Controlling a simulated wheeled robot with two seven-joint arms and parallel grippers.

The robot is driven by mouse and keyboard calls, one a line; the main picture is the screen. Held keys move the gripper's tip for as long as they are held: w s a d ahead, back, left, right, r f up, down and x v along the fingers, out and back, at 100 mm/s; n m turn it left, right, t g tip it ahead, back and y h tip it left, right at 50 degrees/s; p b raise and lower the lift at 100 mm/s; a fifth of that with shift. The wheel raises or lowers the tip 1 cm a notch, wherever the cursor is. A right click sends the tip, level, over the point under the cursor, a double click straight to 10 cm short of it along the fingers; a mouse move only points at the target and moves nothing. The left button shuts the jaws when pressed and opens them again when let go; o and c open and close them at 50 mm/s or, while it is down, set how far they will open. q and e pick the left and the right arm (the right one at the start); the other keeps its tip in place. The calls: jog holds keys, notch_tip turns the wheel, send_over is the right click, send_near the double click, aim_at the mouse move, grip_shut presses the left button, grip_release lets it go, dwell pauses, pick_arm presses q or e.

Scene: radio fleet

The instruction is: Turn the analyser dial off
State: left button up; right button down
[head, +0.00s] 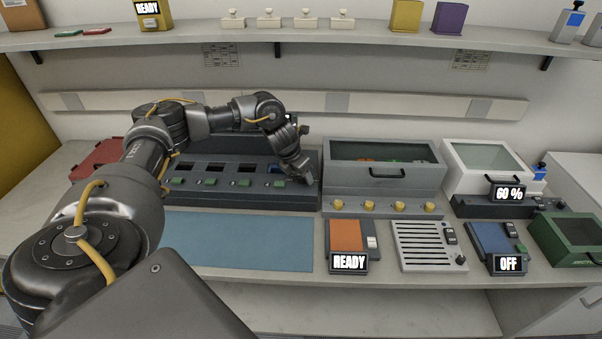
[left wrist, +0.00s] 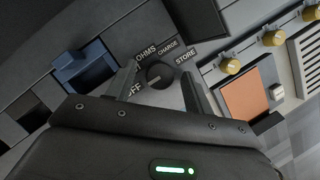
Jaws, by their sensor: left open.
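The analyser (head: 240,200) is a long dark grey unit with several slots and green blocks, standing at the back of the counter. Its dial (left wrist: 160,76) is a dark round knob in the left wrist view, ringed by the labels OFF, OHMS, CHARGE and STORE. A small pale mark shows on the knob's lower left, on the OFF side. My left gripper (left wrist: 160,70) is open, one finger on each side of the dial; I cannot tell whether they touch it. In the head view my left gripper (head: 303,172) points down at the unit's right end and hides the dial.
A grey lidded box (head: 380,188) with yellow knobs (head: 400,206) stands just right of the analyser. An orange-topped device (head: 347,236) reading READY and a slotted panel (head: 425,245) are in front. A blue mat (head: 240,240) lies bare before the analyser. A shelf (head: 300,38) runs above.

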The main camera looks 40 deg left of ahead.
pick_arm(q)
jog(key=b+v, duration=0.1)
jog(key=v, duration=0.9)
jog(key=shift+r+b, duration=0.35)
jog(key=shift+r, duration=0.05)
jog(key=shift+s, duration=0.1)
